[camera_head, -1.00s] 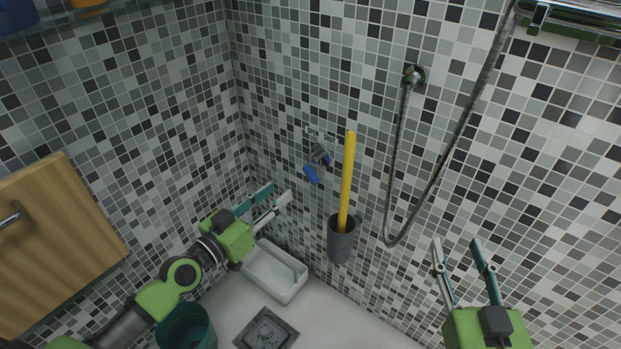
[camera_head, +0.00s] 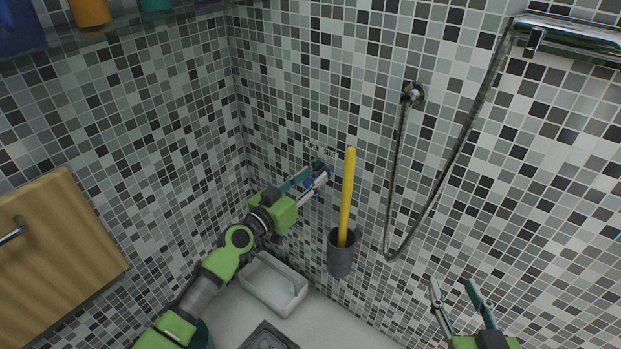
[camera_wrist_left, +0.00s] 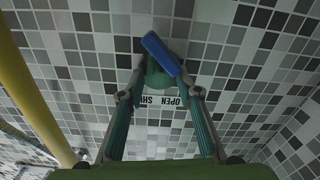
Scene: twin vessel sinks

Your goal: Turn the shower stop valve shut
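The shower stop valve shows in the left wrist view as a blue lever (camera_wrist_left: 162,54) on a dark green body (camera_wrist_left: 161,80) at the tiled wall. The lever lies slanted across the picture. An upside-down label with OPEN and SHUT (camera_wrist_left: 160,100) is on the wall beside it. My left gripper (camera_head: 318,172) is at the valve, its fingers apart on either side of the body and lever. I cannot tell whether a fingertip touches the lever. In the head view the fingers hide most of the valve. My right gripper (camera_head: 453,288) is open and empty at the lower right.
A yellow stick (camera_head: 347,195) stands in a dark grey wall holder (camera_head: 341,256) just right of the valve. A shower hose (camera_head: 437,195) hangs further right. A white tray (camera_head: 272,283) lies below, and a wooden cabinet (camera_head: 60,245) is at the left.

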